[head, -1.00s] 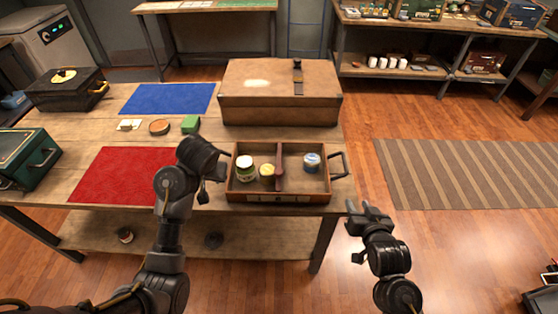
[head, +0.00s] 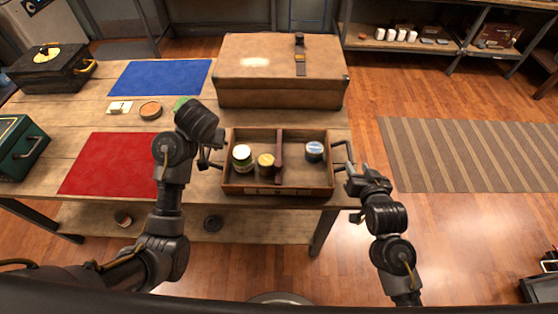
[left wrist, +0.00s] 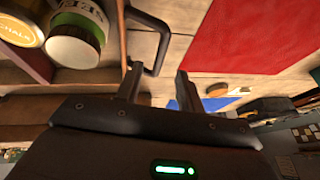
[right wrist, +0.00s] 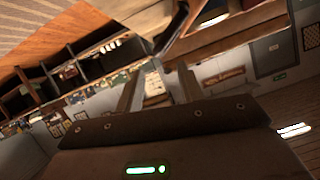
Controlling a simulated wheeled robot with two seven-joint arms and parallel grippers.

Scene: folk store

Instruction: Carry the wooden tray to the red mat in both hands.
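The wooden tray (head: 232,187) stands at the front edge of the table, with a dark loop handle at each end. It holds a green-labelled jar (head: 242,158), a yellow tin (head: 266,165) and a blue tin (head: 314,151), split by a divider. My left gripper (head: 212,158) is open at the left handle; in the left wrist view, that handle (left wrist: 163,48) lies just beyond the parted fingertips. My right gripper (head: 355,172) is open close to the right handle (head: 348,157); contact is unclear. The red mat (head: 115,165) lies flat and empty, left of the tray.
A brown case (head: 280,75) stands right behind the tray. A blue mat (head: 160,78), a round orange-brown item (head: 150,110) and a green block (head: 181,103) lie behind my left gripper. A green box (head: 18,148) stands left of the red mat.

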